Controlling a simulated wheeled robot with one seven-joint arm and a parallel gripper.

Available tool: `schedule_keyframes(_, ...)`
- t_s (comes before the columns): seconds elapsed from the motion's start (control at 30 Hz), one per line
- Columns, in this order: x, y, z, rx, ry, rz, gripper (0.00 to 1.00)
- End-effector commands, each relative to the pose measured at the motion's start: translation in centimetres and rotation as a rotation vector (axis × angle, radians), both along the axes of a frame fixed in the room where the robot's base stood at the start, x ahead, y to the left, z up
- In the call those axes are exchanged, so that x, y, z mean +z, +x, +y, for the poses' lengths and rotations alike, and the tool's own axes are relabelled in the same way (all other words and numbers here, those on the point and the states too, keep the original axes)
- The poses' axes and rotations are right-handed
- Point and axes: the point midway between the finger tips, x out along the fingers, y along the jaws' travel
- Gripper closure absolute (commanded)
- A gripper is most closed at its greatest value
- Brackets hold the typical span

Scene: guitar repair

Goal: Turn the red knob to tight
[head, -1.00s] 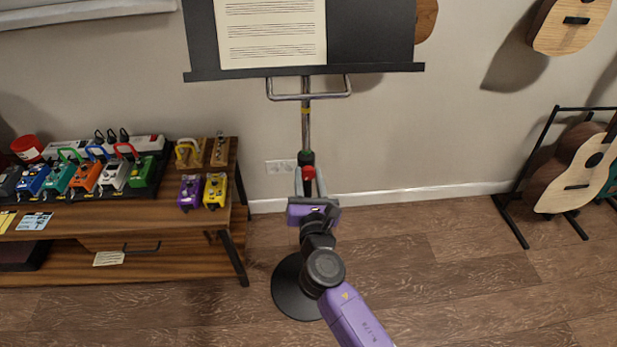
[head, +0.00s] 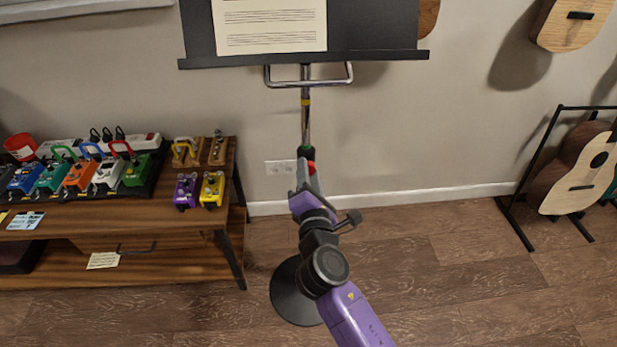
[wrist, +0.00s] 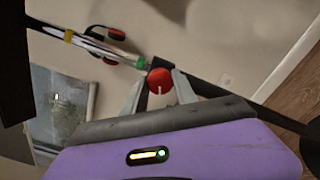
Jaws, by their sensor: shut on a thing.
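The red knob (head: 312,168) sits on the pole (head: 305,120) of the black music stand, just below a green band. In the wrist view the knob (wrist: 161,80) is round with a white mark pointing down the picture. My gripper (head: 311,176) is at the knob in the head view. In the wrist view, the two grey fingers of my gripper (wrist: 160,88) stand on either side of the knob and are shut on it. The pole's green band (wrist: 141,62) and yellow band (wrist: 68,37) show there too. My gripper partly hides the knob in the head view.
A wooden bench (head: 130,268) with several coloured pedals stands at the left. A guitar (head: 580,175) rests on a black stand at the right. The music stand's round base (head: 290,295) is on the floor beneath my arm. The floor between is clear.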

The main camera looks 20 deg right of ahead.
Motion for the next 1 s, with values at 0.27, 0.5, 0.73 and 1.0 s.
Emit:
schedule_keyframes(0.27, -0.34, -0.01, 0.00, 0.000, 0.253, -0.068, 1.00)
schedule_keyframes(0.5, -0.41, -0.01, -0.07, -0.001, 0.473, -0.127, 1.00)
schedule_keyframes(0.73, -0.47, -0.04, -0.02, 0.000, 0.684, -0.183, 1.00)
schedule_keyframes(1.0, -0.47, -0.01, -0.09, -0.001, 0.933, -0.250, 1.00)
